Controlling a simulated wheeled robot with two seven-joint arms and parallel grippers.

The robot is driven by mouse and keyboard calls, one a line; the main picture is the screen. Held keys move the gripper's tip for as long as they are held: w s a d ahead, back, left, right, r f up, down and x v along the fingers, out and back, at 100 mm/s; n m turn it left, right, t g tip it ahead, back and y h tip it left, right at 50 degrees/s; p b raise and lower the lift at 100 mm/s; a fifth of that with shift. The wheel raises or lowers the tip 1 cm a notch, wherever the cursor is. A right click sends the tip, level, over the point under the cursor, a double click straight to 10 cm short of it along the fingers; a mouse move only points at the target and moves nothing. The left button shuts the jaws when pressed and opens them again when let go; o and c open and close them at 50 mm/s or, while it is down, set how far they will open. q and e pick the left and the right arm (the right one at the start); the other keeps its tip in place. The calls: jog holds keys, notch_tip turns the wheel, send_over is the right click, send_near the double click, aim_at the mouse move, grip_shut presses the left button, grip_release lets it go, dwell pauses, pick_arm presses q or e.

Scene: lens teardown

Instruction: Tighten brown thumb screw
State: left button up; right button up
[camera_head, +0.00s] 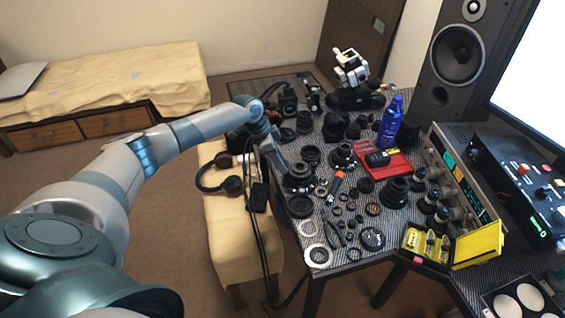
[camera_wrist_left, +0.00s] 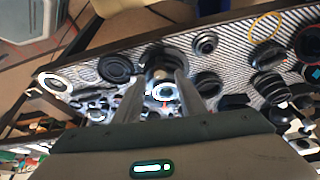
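My left arm comes in from the left in the head view, and its gripper (camera_head: 284,168) points down at a black ring-shaped lens part (camera_head: 299,188) near the table's left edge. In the left wrist view the two fingers (camera_wrist_left: 165,78) stand apart with a clear gap between them. The dark lens part (camera_wrist_left: 152,52) is just beyond the fingertips. A small brownish spot (camera_wrist_left: 160,73) shows between the tips; it may be the brown thumb screw, but it is too small to be sure. Whether the fingers touch it cannot be told. My right gripper is not in view.
The patterned table (camera_head: 285,225) is crowded with lens parts and rings. A red tray (camera_head: 395,165), a blue bottle (camera_head: 390,122) and an open yellow case (camera_head: 478,246) are to the right. A bench with headphones (camera_head: 232,185) stands left of the table.

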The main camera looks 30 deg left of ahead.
pick_arm(q)
jog(key=shift+x, duration=1.2)
grip_shut()
